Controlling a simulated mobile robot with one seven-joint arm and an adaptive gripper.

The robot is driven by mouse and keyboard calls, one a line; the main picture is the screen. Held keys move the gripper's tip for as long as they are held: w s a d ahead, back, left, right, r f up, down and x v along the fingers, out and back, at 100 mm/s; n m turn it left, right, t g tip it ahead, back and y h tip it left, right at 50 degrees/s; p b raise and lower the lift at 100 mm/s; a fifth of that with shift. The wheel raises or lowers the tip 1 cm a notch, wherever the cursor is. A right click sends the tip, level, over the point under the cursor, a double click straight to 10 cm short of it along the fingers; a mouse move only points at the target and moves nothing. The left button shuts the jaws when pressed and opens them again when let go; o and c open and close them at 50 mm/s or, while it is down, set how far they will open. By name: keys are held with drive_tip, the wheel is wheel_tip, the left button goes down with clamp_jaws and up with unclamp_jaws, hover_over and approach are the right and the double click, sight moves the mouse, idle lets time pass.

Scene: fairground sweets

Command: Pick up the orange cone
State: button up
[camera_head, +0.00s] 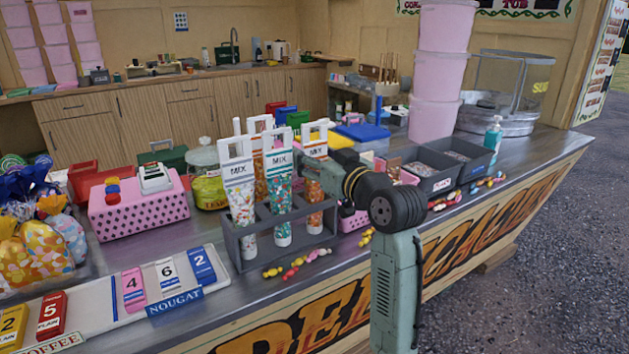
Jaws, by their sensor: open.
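Several tall clear cone bags labelled MIX stand upright in a grey rack (235,248) on the counter. The right cone (315,219) has mostly orange contents, and an orange cone (261,185) shows partly behind the front ones. The front middle cone (279,200) looks teal with orange, and the front left cone (241,205) looks mixed. My gripper (306,170) reaches in from the right at the upper part of the right cone, and it covers part of that cone. It is open. Whether it touches the cone cannot be told.
A pink basket (140,215) stands left of the rack, and nougat boxes (165,274) lie front left. Grey trays (425,172) are right of my arm. Loose sweets (297,264) lie in front of the rack. Stacked pink tubs (438,75) stand behind right.

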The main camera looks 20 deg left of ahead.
drive_tip(key=c, duration=1.2)
